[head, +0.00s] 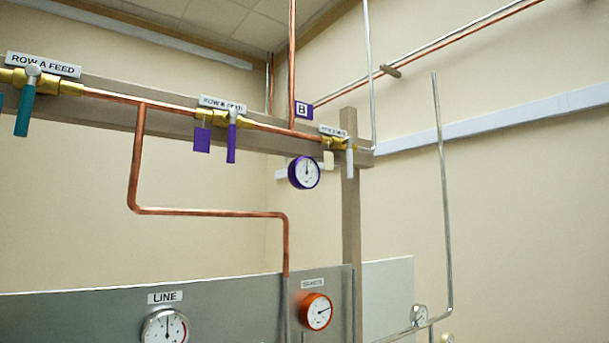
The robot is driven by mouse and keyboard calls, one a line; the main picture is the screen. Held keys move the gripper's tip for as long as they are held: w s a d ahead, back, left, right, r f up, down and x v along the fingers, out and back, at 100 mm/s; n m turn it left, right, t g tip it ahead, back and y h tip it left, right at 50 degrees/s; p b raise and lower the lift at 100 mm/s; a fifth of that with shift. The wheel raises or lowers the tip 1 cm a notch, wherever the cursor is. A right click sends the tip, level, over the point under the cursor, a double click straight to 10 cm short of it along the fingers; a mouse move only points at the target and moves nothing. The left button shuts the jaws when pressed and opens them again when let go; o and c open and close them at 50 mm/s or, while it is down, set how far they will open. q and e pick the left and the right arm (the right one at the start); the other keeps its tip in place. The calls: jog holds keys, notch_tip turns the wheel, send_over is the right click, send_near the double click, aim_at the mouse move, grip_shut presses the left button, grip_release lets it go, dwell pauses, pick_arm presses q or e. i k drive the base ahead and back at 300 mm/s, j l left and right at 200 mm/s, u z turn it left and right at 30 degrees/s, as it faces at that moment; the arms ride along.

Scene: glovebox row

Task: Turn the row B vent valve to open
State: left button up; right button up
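No gripper shows in the head view. At the right end of the beam is a brass valve (336,143) with a pale grey lever (350,161). The lever hangs straight down, across the near-horizontal pipe run. Its small label (333,131) is too small to read surely; it seems to begin with "ROW". A pale tag (328,160) hangs beside the lever. A purple sign "B" (303,110) is up to its left. Left of it, a brass valve labelled like "ROW B FEED" (222,103) has a purple lever (231,143) hanging down and a purple tag (202,140).
The "ROW A FEED" valve (45,84) at far left has a teal lever (25,108) hanging down. A purple-rimmed gauge (304,172) hangs below the beam. Lower down, a grey panel (230,305) carries a "LINE" gauge (166,327) and an orange gauge (316,311). A post (351,230) stands under the beam.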

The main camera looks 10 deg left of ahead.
aim_at(349, 140)
jog(key=u, duration=0.55)
jog(key=i+l+u, duration=0.1)
jog(key=l+u, duration=0.15)
jog(key=u, duration=0.15)
jog(key=l+u, duration=0.35)
jog(key=i+l+u, duration=0.1)
jog(key=l+u, duration=0.3)
jog(key=j, duration=0.15)
